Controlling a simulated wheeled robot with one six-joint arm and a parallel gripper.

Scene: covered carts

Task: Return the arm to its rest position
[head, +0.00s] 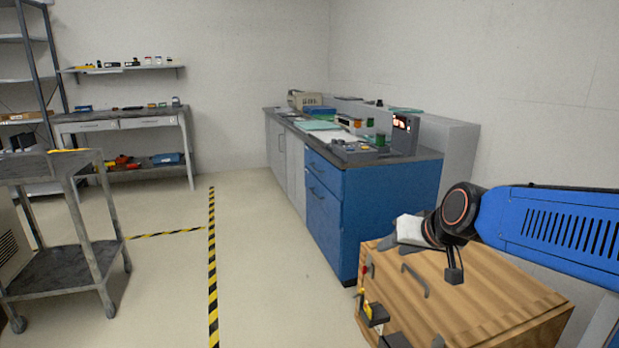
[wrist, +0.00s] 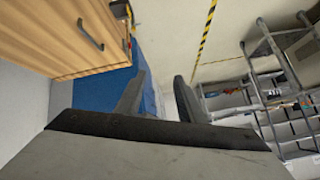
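My blue arm reaches in from the right of the head view, with my gripper (head: 393,241) at its left end. The gripper is in front of the wooden cover's upper part in the picture; I cannot tell how far apart they are. In the wrist view my gripper (wrist: 157,88) shows two dark fingers with a clear gap between them and nothing held. The wooden cover (head: 470,300), with a metal handle on its lid, stands below the arm at lower right. It also shows at upper left in the wrist view (wrist: 50,35).
A blue cabinet (head: 330,215) with a cluttered worktop stands behind the wooden cover. A grey cart (head: 60,265) stands at left. A workbench (head: 120,122) and a wall shelf (head: 125,69) are at the back. The floor around the striped tape (head: 212,260) is clear.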

